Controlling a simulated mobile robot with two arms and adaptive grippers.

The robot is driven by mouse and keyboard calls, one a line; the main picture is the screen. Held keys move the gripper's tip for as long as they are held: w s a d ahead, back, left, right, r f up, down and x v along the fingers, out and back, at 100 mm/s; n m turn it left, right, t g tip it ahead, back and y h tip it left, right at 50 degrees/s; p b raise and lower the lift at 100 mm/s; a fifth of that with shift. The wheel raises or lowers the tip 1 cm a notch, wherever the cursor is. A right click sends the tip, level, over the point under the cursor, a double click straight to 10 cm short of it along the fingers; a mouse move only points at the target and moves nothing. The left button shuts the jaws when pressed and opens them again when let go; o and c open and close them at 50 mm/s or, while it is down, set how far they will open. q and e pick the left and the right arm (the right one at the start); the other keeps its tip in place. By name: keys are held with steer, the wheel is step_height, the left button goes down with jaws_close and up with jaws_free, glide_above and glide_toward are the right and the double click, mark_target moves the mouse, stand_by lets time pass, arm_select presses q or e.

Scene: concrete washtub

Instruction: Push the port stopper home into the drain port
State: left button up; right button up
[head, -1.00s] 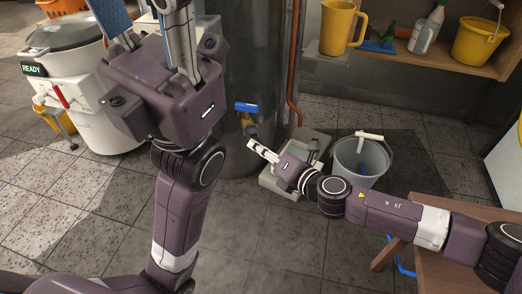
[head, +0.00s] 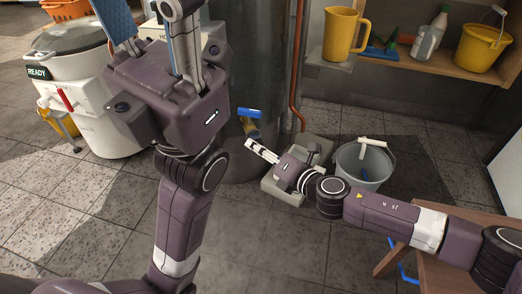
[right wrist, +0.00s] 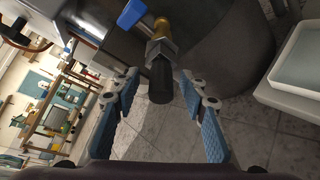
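A brass valve with a blue handle (head: 248,113) sits low on the dark cylinder; its handle also shows in the right wrist view (right wrist: 131,13). Below its grey hex fitting (right wrist: 160,52) is a short black cylinder (right wrist: 161,85), seemingly the port stopper. I cannot tell how deep it sits, and the port opening is hidden. My right gripper (right wrist: 157,82) is open, with its fingers on either side of the black cylinder and gaps visible. In the head view my right gripper (head: 261,148) is just below the valve. My left gripper (head: 145,20) is open and large in front, its tips cut off.
A grey tray (head: 270,190) lies under my right gripper, with a grey bucket (head: 350,157) to its right. A wooden bench (head: 470,225) stands at right. A shelf holds a yellow jug (head: 342,35) and yellow bucket (head: 479,45). A white machine (head: 85,105) stands at left.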

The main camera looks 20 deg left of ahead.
steer(key=shift+s+d, duration=0.1)
steer(key=v, duration=1.1)
steer(key=shift+s+d+r, duration=0.15)
steer(key=shift+s+d, duration=0.1)
steer(key=shift+d, duration=0.05)
steer(key=shift+s, duration=0.1)
